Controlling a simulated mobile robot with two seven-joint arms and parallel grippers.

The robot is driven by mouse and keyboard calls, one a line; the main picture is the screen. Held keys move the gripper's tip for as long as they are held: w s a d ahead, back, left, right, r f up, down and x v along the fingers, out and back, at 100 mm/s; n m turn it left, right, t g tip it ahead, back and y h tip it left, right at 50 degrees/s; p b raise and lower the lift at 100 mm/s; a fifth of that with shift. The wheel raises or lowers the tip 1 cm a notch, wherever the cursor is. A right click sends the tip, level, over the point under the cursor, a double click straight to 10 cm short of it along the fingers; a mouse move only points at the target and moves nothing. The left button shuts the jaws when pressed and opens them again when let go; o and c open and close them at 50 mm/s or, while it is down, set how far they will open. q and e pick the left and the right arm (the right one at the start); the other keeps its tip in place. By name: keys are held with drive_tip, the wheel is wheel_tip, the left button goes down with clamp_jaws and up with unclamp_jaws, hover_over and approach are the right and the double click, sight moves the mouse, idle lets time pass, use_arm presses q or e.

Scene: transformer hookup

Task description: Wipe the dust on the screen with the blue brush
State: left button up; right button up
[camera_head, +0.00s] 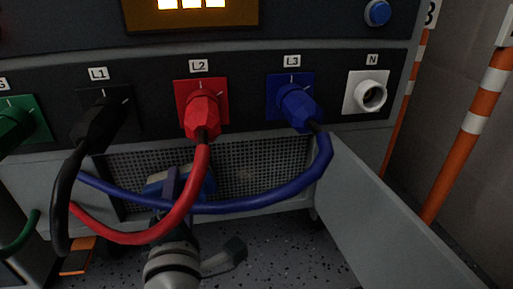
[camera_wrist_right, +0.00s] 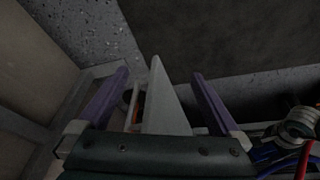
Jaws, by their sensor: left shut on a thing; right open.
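The screen (camera_head: 258,168) is a dark mesh panel low on the cabinet, below the row of sockets. A paler patch shows on the mesh, but I cannot tell surely whether it is dust. My left gripper (camera_head: 172,184) is in front of the screen's left part, shut on the blue brush (camera_head: 208,184). The brush shows blue and tan on both sides of the purple fingers. Red and blue cables partly hide it, and I cannot tell whether its bristles touch the mesh. My right gripper (camera_wrist_right: 160,74) is open and empty in the right wrist view.
A red cable (camera_head: 165,225) and a blue cable (camera_head: 265,203) loop across the front of the screen. A black cable (camera_head: 66,190) hangs at left. A grey open flap (camera_head: 385,215) stands at right, near orange-and-white poles (camera_head: 480,125). The N socket (camera_head: 371,95) is empty.

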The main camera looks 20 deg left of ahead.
sight(147, 196)
use_arm(q)
drive_tip(key=shift+s+a+r+p, duration=0.1)
drive_tip(key=shift+s+a+p, duration=0.45)
drive_tip(key=shift+a, duration=0.45)
drive_tip(key=shift+s+a, duration=0.45)
drive_tip(key=shift+a, duration=0.2)
drive_tip(key=shift+s+a+p, duration=0.35)
drive_tip(key=shift+s+a, duration=0.1)
drive_tip(key=shift+a, duration=0.25)
drive_tip(key=shift+s+a, duration=0.4)
drive_tip(key=shift+a, duration=0.3)
drive_tip(key=shift+d, duration=0.1)
drive_tip(key=shift+s+d+p, duration=0.15)
drive_tip(key=shift+s+p, duration=0.1)
drive_tip(key=shift+p, duration=0.05)
drive_tip(key=shift+p+v, duration=0.65)
drive_tip(key=shift+v, duration=2)
